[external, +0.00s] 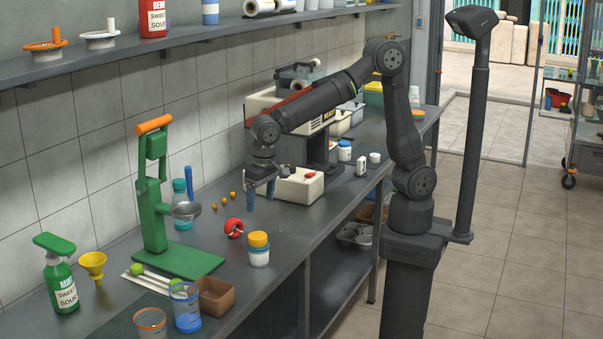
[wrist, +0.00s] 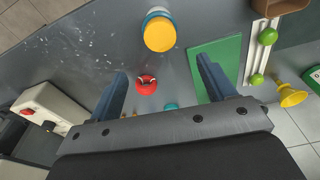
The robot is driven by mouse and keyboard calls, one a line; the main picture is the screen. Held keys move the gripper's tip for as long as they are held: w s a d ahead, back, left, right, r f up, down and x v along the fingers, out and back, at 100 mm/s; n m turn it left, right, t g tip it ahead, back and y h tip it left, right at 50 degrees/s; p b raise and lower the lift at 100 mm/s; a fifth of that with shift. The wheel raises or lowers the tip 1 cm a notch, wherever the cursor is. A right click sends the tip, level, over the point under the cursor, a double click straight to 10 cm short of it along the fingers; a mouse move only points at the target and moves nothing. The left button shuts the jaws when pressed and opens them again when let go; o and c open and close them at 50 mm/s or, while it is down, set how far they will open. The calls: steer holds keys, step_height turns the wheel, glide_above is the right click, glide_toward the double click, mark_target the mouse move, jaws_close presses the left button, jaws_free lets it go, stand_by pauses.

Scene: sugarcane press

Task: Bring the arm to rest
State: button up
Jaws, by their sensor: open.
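My gripper (external: 261,188) is open and empty, pointing down above the metal bench (external: 262,221). In the wrist view its two blue fingers (wrist: 160,88) are wide apart, with nothing between them at fingertip height. A red round object (external: 234,228) lies on the bench below and in front of it; in the wrist view the red object (wrist: 146,84) shows between the fingers but farther down on the bench. My arm reaches out from its column over the bench, bent at the elbow.
A green press (external: 155,195) with an orange handle stands left of my gripper. A yellow-lidded jar (external: 259,249), a brown box (external: 217,296) and cups (external: 185,307) stand nearer the front. A white box with a red button (external: 300,186) and a larger machine stand behind. A shelf (external: 180,38) runs above.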

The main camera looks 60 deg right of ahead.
mark_target(258, 236)
steer(key=f, duration=0.4)
steer(key=w+f, duration=0.1)
steer(key=f, duration=0.7)
steer(key=shift+w+d+f, duration=0.1)
steer(key=shift+w+f, duration=0.1)
steer(key=shift+f, duration=0.1)
step_height(258, 236, up, 3)
steer(key=shift+f, duration=0.1)
steer(key=shift+r, duration=0.6)
steer(key=shift+f, duration=0.1)
